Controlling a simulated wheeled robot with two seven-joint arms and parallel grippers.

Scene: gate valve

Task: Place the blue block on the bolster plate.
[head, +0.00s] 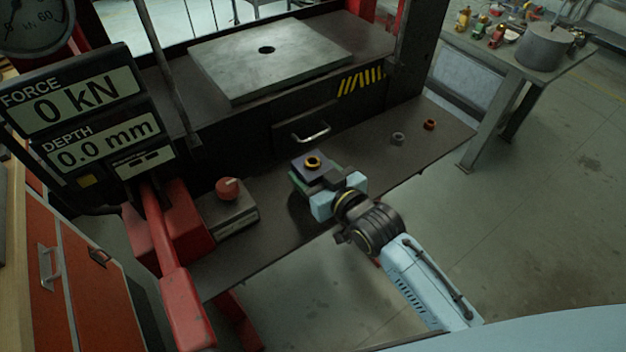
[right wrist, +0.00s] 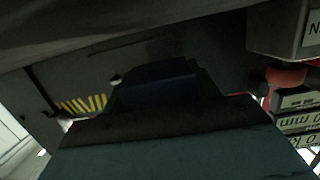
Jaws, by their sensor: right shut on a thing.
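The bolster plate (head: 225,72) is a flat grey steel plate with a round hole, lying on the press bed at the upper middle of the head view. The dark blue block (head: 327,174) is at my right gripper (head: 315,185), in front of and below the plate, apart from it. A yellow-orange ring shows at the block's top. My right gripper is shut on the block; its fingers are partly hidden. In the right wrist view the block (right wrist: 160,78) shows very dark ahead of the gripper. My left gripper is not in view.
A dark shelf (head: 365,165) runs below the press bed, with a grey nut (head: 398,138) and an orange-brown nut (head: 429,124). A control box with a red knob (head: 228,188) and a red lever (head: 175,255) stand left. A press post (head: 415,55) rises right of the plate.

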